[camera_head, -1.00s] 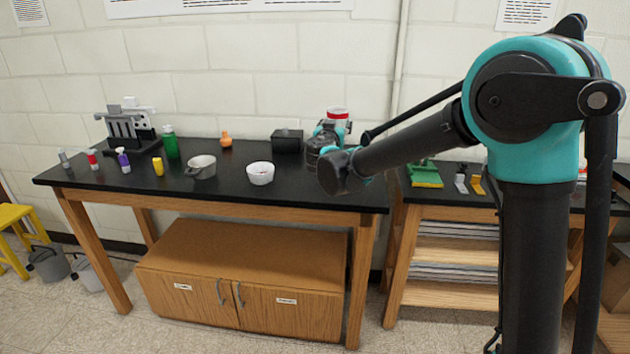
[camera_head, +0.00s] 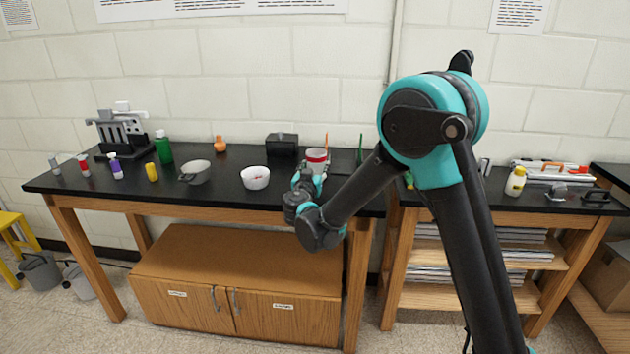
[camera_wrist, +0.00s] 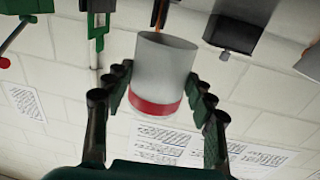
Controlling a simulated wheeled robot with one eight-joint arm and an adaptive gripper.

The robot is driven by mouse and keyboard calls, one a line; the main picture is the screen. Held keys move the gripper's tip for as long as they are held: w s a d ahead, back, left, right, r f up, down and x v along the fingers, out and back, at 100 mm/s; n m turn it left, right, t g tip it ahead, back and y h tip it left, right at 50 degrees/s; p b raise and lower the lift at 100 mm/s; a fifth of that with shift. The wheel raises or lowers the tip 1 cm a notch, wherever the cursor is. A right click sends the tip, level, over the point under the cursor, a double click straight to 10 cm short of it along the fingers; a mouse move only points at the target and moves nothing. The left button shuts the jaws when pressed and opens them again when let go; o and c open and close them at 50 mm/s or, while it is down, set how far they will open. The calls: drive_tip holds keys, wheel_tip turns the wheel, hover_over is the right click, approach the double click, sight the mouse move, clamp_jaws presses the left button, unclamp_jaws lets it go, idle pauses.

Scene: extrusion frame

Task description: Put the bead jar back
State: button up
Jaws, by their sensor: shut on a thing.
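The bead jar (camera_head: 317,156) is a pale cylinder with a red band, held above or at the right end of the black table. In the wrist view the bead jar (camera_wrist: 166,65) sits between the fingers, its red band near the lower end of the picture. My gripper (camera_head: 312,177) is shut on it; in the wrist view my gripper (camera_wrist: 162,92) has a finger on each side. Whether the jar's base touches the table cannot be told. A white bowl (camera_head: 255,178) with small red bits inside stands to the left of the jar.
A black box (camera_head: 282,144) stands behind and left of the jar. A grey pot (camera_head: 195,173), orange flask (camera_head: 220,144) and several bottles stand farther left. Thin green and orange upright things are close behind the jar. A second table at right holds a white bottle (camera_head: 516,181).

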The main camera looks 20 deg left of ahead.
drive_tip(key=shift+f, duration=2.4)
drive_tip(key=shift+f, duration=0.1)
drive_tip(key=o, duration=1.2)
drive_tip(key=shift+s, duration=0.2)
drive_tip(key=s, duration=0.3)
drive_tip(key=s+d, duration=0.1)
drive_tip(key=s, duration=0.3)
drive_tip(key=s+d, duration=0.1)
drive_tip(key=s, duration=0.3)
drive_tip(key=shift+s, duration=0.25)
